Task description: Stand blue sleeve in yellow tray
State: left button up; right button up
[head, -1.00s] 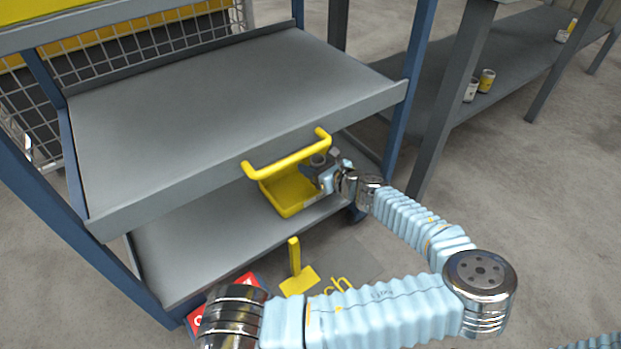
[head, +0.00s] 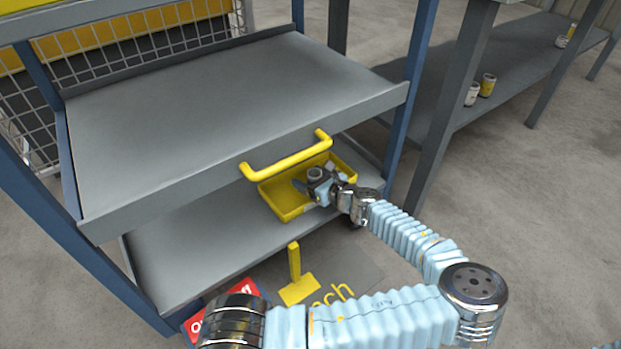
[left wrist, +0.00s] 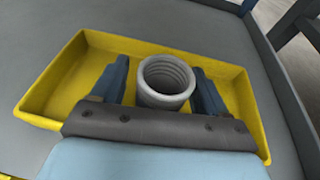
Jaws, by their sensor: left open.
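The yellow tray (head: 345,172) lies on the lower shelf, under the front of the upper shelf. My left gripper (head: 314,182) reaches into it from the right. In the left wrist view, my left gripper (left wrist: 162,78) is open, with one dark blue finger on each side of a round, hollow sleeve. The sleeve (left wrist: 165,82) looks pale grey, not blue, has a ribbed inside and appears upright within the tray (left wrist: 62,85). Its top also shows in the head view (head: 316,172). Its lower part is hidden by the gripper. My right gripper is out of view.
A yellow handle (head: 288,158) runs along the upper shelf's front edge, close above the tray. The upper shelf (head: 220,110) is empty. The lower shelf (head: 185,250) is bare left of the tray. Small cups (head: 487,85) stand on a bench at right.

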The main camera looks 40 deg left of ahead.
pick_arm(q)
jog(key=p+v, duration=0.3)
jog(key=v, duration=0.9)
jog(key=shift+d+r, duration=0.1)
